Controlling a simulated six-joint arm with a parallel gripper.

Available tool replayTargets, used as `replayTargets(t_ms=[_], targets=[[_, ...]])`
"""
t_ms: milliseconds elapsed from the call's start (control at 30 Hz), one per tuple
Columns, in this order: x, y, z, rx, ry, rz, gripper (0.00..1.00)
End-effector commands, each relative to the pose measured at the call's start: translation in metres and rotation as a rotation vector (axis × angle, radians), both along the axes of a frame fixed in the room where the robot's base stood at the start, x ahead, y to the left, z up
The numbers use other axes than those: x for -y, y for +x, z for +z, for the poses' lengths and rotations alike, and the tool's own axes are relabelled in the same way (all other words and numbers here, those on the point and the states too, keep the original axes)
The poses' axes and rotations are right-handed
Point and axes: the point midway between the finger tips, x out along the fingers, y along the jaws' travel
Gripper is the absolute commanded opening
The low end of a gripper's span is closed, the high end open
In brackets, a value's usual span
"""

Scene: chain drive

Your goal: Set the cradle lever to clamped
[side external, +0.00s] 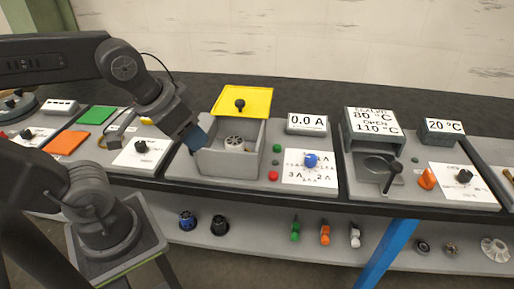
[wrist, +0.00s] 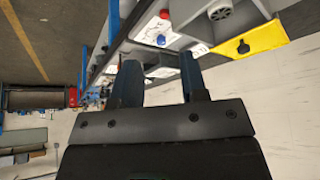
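No control in view carries a readable cradle or clamped label, so I cannot tell which is the cradle lever. A black knob (side external: 141,147) on a white card sits left of the grey box. A blue knob (side external: 312,160) sits on the dial card right of it. My gripper (side external: 195,138) is at the left wall of the open grey box (side external: 216,163); contact is unclear. In the wrist view, its two fingers (wrist: 159,76) are apart with nothing held between them.
The yellow lid (side external: 256,101) stands raised behind the box, which holds a grey round part (side external: 235,144). A red button (side external: 273,175) lies beside the dial card. Green (side external: 97,115) and orange (side external: 66,143) pads lie left. Several parts rest on the lower shelf (side external: 265,236).

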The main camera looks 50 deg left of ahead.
Motion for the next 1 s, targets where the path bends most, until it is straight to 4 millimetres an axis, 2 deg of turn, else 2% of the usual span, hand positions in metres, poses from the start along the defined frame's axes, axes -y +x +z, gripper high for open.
replayTargets(t_ms=[33, 167, 267, 400, 633, 800, 1000], targets=[[0.0, 0.0, 0.0, 0.0, 0.0, 0.0, 0.35], [-0.002, 0.001, 0.0, 0.003, 0.006, 0.002, 0.22], [-0.012, 0.009, -0.001, 0.026, 0.048, 0.014, 0.13], [-0.048, 0.034, -0.001, 0.101, 0.202, 0.039, 0.0], [-0.128, 0.08, 0.006, 0.249, 0.568, -0.027, 0.0], [-0.172, 0.103, 0.007, 0.312, 0.788, -0.186, 0.0], [-0.208, 0.115, -0.009, 0.338, 0.938, -0.466, 0.0]])
